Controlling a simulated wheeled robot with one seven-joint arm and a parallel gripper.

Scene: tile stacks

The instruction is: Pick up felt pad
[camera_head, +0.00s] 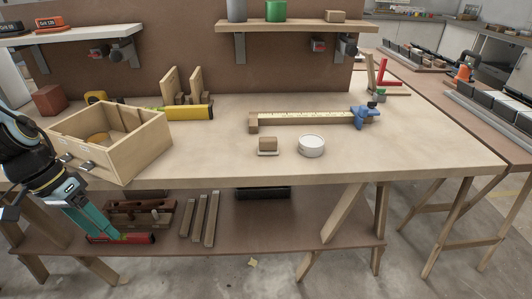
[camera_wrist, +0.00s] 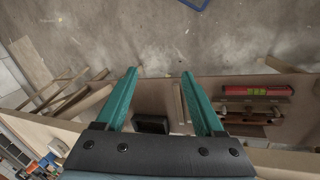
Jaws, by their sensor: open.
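My gripper (camera_head: 98,228) hangs at the left, in front of the table's front edge and below its top. Its two teal fingers are spread with nothing between them, as the wrist view also shows (camera_wrist: 159,74). A small wooden block (camera_head: 268,143) stands on a thin pale square piece (camera_head: 268,153) on the tabletop; this piece may be the felt pad, but I cannot tell for sure. A round white container (camera_head: 311,146) stands just right of it. The gripper is well away from both.
An open wooden box (camera_head: 145,142) with a round tan thing in it stands at the table's left. A ruler with a blue clamp (camera_head: 365,116) lies behind the block. The lower shelf (camera_head: 310,232) holds a red level (camera_wrist: 258,91) and wooden strips.

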